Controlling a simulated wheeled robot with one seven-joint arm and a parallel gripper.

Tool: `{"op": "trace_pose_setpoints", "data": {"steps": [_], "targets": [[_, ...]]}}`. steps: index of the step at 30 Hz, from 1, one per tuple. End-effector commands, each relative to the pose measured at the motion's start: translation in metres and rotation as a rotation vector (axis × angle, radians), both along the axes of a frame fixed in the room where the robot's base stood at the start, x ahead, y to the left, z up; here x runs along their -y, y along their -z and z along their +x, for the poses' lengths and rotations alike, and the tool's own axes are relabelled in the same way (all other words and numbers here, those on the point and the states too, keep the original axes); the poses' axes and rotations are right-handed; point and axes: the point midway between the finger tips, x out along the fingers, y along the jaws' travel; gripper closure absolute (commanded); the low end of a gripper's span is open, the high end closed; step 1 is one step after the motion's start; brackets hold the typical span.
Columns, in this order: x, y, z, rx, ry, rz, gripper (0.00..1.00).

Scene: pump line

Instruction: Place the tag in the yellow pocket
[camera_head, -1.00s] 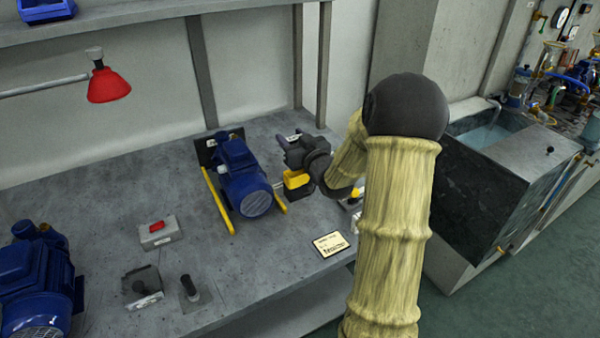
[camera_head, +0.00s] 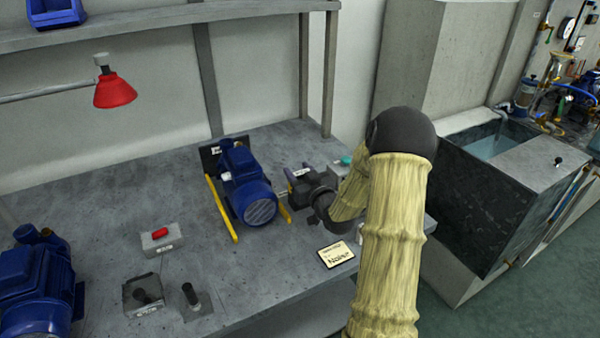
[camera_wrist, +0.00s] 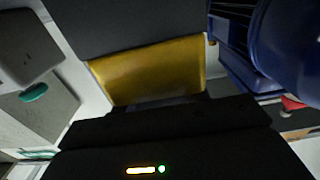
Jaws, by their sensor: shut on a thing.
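My gripper (camera_head: 297,178) is over the bench, just right of the middle blue pump motor, with its dark body partly hidden by my own arm. In the wrist view a flat yellow piece (camera_wrist: 150,72) shows between the dark jaw parts. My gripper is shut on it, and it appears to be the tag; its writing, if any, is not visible. In the head view I cannot make out this piece. I cannot clearly identify a yellow pocket in either view.
The blue motor (camera_head: 246,186) stands between yellow rails, close to my gripper. A grey box with a teal button (camera_head: 346,160) is behind it. A cream card (camera_head: 336,254) lies near the bench's front edge. A red-button box (camera_head: 160,237) is left; a sink (camera_head: 480,190) is right.

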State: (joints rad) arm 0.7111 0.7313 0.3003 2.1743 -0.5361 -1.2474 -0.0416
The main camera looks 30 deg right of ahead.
Motion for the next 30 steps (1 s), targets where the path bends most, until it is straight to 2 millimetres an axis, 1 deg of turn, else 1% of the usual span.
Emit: {"op": "trace_pose_setpoints", "data": {"steps": [5, 9, 10, 12, 13, 20, 25, 30], "targets": [[-0.003, -0.001, 0.001, 0.001, -0.004, -0.001, 0.77], [-0.004, 0.003, 0.001, 0.001, -0.006, -0.001, 0.77], [-0.004, 0.002, 0.001, 0.001, -0.006, -0.001, 0.51], [-0.004, 0.001, 0.001, 0.001, -0.006, -0.001, 0.38], [-0.004, 0.001, 0.001, 0.001, -0.007, -0.001, 0.33], [-0.003, 0.001, 0.001, 0.001, -0.004, 0.0, 0.33], [0.0, -0.003, 0.0, 0.001, 0.0, 0.0, 0.33], [0.003, -0.001, -0.024, 0.0, 0.005, -0.001, 0.33]]}}
